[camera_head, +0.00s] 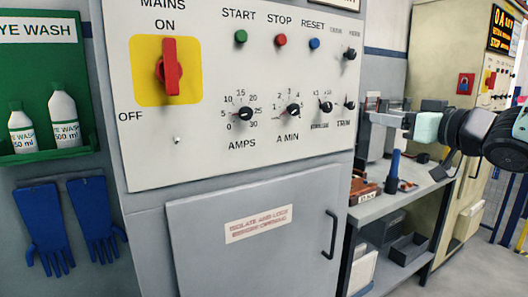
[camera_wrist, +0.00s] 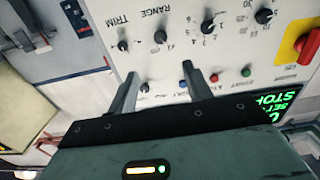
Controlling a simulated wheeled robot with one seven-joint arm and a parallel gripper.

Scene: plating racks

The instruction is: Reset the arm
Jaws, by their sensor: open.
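My gripper (camera_head: 388,114) is at the right in the head view, at the end of my arm, in front of the bench area and to the right of the grey control panel (camera_head: 200,120). In the wrist view my gripper (camera_wrist: 160,72) has its two fingers spread apart with nothing between them. The panel (camera_wrist: 225,40) appears upside down beyond the fingers. The blue button (camera_head: 314,43) under the word RESET is at the panel's upper right; it also shows in the wrist view (camera_wrist: 183,83) near the right finger. I see no contact between fingers and panel.
A red rotary switch (camera_head: 171,67) on a yellow plate is on the panel, with a green button (camera_head: 240,37), a red button (camera_head: 280,40) and several black knobs. A bench (camera_head: 395,205) with a blue bottle (camera_head: 393,168) stands right of the cabinet. Blue gloves (camera_head: 46,225) hang at left.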

